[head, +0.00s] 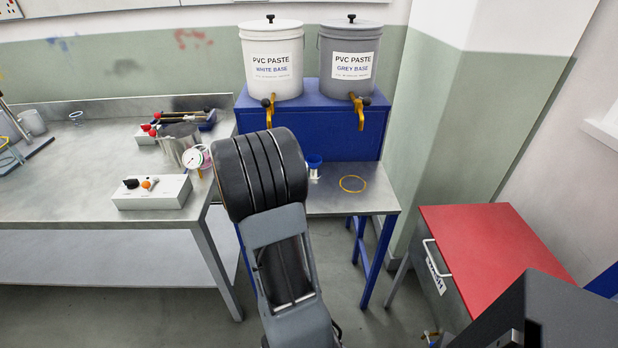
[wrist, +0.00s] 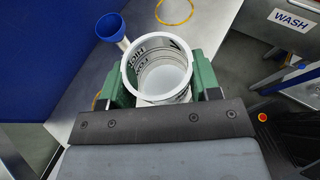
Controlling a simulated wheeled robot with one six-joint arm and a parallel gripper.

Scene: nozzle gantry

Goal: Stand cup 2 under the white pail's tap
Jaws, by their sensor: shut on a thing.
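The white pail (head: 271,65) stands on the blue stand, with its yellow tap (head: 268,108) at the front. My gripper (wrist: 162,82) has its green fingers shut on either side of a white cup (wrist: 129,72) with dark print. The cup is upright, open at the top and looks empty; I cannot read a number on it. It is over the grey shelf (head: 335,203) below the taps; I cannot tell whether it touches it. In the head view my arm hides the cup, the gripper and the shelf's left part. A yellow arc (wrist: 97,101) shows left of the gripper.
A blue funnel-topped piece (wrist: 110,27) stands close to the cup's left; it also shows in the head view (head: 313,163). A yellow ring (head: 353,184) marks bare shelf under the grey pail (head: 347,70). A red-topped wash unit (head: 495,255) is at right.

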